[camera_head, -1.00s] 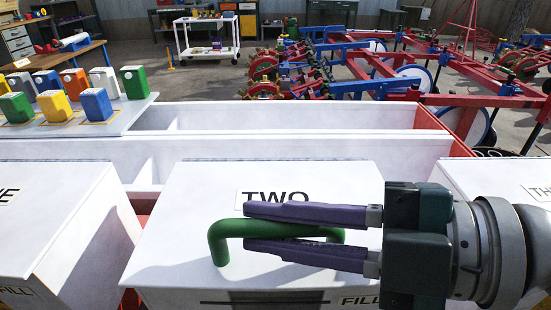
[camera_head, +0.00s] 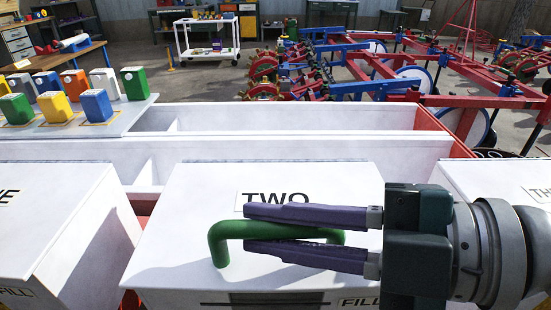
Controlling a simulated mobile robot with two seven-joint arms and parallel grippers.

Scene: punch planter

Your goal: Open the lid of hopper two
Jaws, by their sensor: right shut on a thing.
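The white lid of hopper two (camera_head: 195,195) is down flat in the middle of the view, with a partly covered label reading TWO. A green bar handle (camera_head: 232,230) stands on the lid. My right gripper (camera_head: 248,229) comes in from the right. Its purple fingers lie on either side of the handle's bar and are shut on it. The right part of the handle is partly hidden by the fingers. My left gripper is not in view.
White hopper lids stand to the left (camera_head: 60,215) and right (camera_head: 500,175) of hopper two. Open white troughs (camera_head: 290,150) lie behind it. A tray (camera_head: 135,115) with several coloured containers is at the left. Red and blue machinery (camera_head: 400,70) fills the back right.

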